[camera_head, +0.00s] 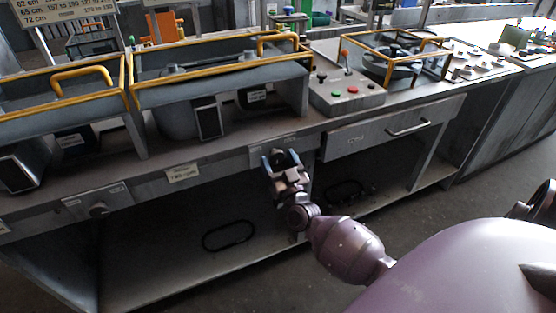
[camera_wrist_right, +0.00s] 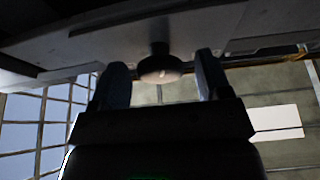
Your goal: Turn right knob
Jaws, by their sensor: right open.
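The right knob (camera_wrist_right: 160,67) is a dark, round knob on a short stem, standing out from the panel in the right wrist view. It shows between the two fingers of my right gripper (camera_head: 283,158), with a gap on each side. My right gripper is open and holds nothing. In the head view it is at the front rail of the bench, at a pale label plate (camera_head: 262,150), and hides the right knob. Another knob (camera_head: 98,208) is on a plate farther left on the same rail. My left gripper is out of view.
A drawer (camera_head: 390,128) with a metal handle is right of my gripper. Below are an open lower shelf (camera_head: 165,255) and dark cable loops (camera_head: 229,236). Yellow-framed machine guards (camera_head: 220,72) and a control box (camera_head: 345,97) stand on top.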

